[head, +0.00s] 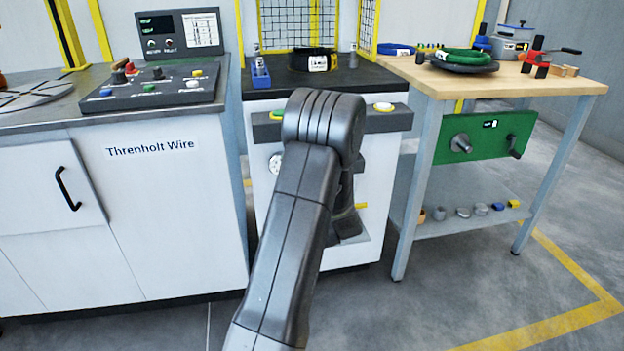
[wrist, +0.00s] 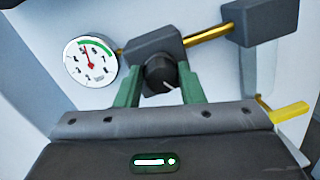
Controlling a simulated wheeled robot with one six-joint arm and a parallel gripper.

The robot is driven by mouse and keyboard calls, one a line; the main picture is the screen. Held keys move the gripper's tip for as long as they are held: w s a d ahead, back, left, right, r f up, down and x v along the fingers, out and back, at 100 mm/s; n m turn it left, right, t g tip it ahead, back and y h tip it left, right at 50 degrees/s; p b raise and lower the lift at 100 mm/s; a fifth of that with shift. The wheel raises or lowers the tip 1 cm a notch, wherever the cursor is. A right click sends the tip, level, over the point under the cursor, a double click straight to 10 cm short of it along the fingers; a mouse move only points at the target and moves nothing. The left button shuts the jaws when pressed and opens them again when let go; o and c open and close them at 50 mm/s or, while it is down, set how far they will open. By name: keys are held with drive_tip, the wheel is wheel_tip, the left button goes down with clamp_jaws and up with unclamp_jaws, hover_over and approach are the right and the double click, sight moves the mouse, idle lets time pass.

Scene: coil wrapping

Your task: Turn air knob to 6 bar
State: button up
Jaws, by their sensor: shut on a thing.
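The air knob (wrist: 161,73) is a dark round knob with a pale mark, on a grey regulator block in the wrist view. My gripper (wrist: 161,85) has its two green fingers shut on the knob, one on each side. The pressure gauge (wrist: 90,61) is left of the knob, with a white face, a green arc and a red needle pointing near the top of the dial. The exact reading is too small to tell.
A brass pipe (wrist: 208,35) joins the regulator to another grey block (wrist: 259,20). A yellow lever (wrist: 290,112) sits to the right. In the head view a control console (head: 150,88) stands left and a wooden bench (head: 500,82) right. The floor at front right is clear.

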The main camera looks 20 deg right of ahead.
drive_tip(key=shift+d+m+g+p, duration=0.15)
drive_tip(key=shift+m+p, duration=0.6)
drive_tip(key=shift+m, duration=0.8)
drive_tip(key=shift+m+g+p, duration=0.15)
drive_tip(key=shift+m+p, duration=0.6)
drive_tip(key=shift+m, duration=0.8)
drive_tip(key=o, duration=0.9)
drive_tip(key=p+v, duration=0.2)
drive_tip(key=v, duration=1.2)
drive_tip(key=shift+w, duration=0.1)
